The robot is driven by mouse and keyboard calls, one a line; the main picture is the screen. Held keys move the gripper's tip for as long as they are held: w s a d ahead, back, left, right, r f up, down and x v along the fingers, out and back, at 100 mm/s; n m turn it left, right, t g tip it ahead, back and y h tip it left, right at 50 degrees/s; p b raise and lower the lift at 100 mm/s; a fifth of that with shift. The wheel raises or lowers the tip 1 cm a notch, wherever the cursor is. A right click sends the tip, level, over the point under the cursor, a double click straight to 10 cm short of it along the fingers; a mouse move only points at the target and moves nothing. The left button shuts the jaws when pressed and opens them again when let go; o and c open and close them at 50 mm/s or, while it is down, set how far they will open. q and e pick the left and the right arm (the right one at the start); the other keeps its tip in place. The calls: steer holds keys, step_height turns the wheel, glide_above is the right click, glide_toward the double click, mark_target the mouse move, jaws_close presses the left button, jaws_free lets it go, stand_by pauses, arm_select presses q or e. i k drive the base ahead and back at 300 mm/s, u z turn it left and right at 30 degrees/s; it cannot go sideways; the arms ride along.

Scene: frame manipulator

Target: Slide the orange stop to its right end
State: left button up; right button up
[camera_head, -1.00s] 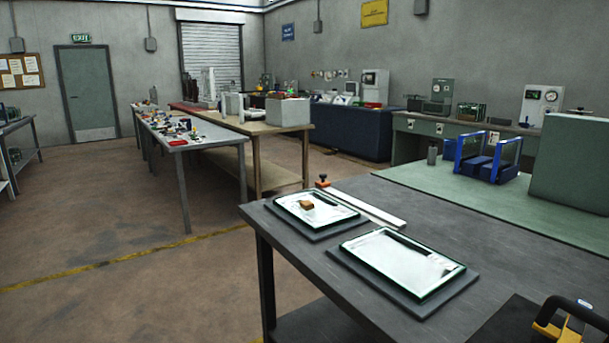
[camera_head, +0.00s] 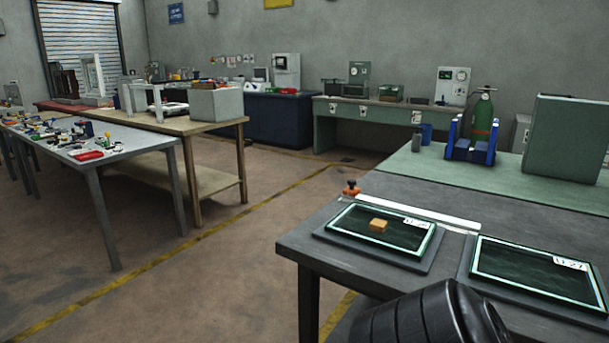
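The small orange stop (camera_head: 351,190) with a dark knob on top sits at the left end of a pale straight rail (camera_head: 425,213). The rail runs along the dark workbench (camera_head: 325,247), behind two framed dark panels. The stop is upright and nothing touches it from above. Neither of my grippers shows in the head view. A black, ribbed, rounded shape at the bottom centre hides part of the bench's front; I cannot tell for sure what it is.
A left panel (camera_head: 348,225) carries a small tan block (camera_head: 378,226); a right panel (camera_head: 482,270) lies beside it. Behind is a green mat (camera_head: 400,170) with a blue stand (camera_head: 461,150) holding a green cylinder (camera_head: 481,115). Open floor lies left of the bench.

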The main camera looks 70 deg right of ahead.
mark_target(350, 190)
steer(key=i, duration=1)
steer(key=z, duration=2.65)
